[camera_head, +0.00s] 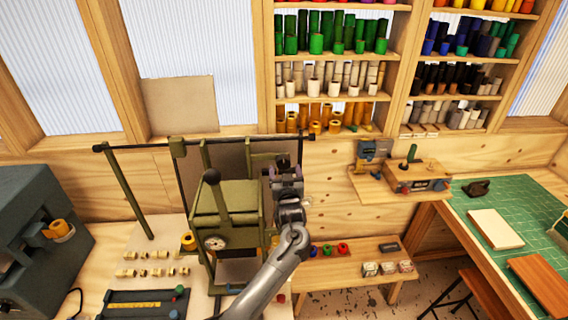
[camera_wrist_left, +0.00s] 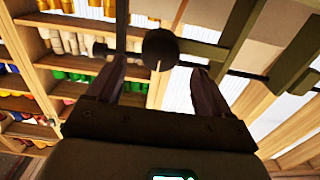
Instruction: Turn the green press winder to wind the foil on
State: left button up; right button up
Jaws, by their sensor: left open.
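The olive-green press (camera_head: 225,205) stands on the bench left of centre, with a lever and a round dial on its front. A dark rod (camera_head: 140,146) runs across its top. My left gripper (camera_head: 287,172) is at the press's right side, near the rod's right end. In the left wrist view its two fingers (camera_wrist_left: 158,82) are apart, with nothing clamped between them. A dark round knob (camera_wrist_left: 160,48) shows beyond and between the fingertips; I cannot tell whether they touch it. The winder's far parts are hidden behind my gripper. My right gripper is not in view.
Shelves of coloured foil rolls (camera_head: 330,45) stand at the back. A dark grey machine (camera_head: 35,235) is at the left. A low wooden bench (camera_head: 350,268) and a table with a green mat (camera_head: 510,215) are at the right.

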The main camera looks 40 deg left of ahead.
aim_at(284, 163)
pick_arm(q)
jog(key=shift+x, duration=2.25)
jog(key=c, duration=1)
jog(key=shift+m+p, duration=0.35)
jog(key=shift+m, duration=0.05)
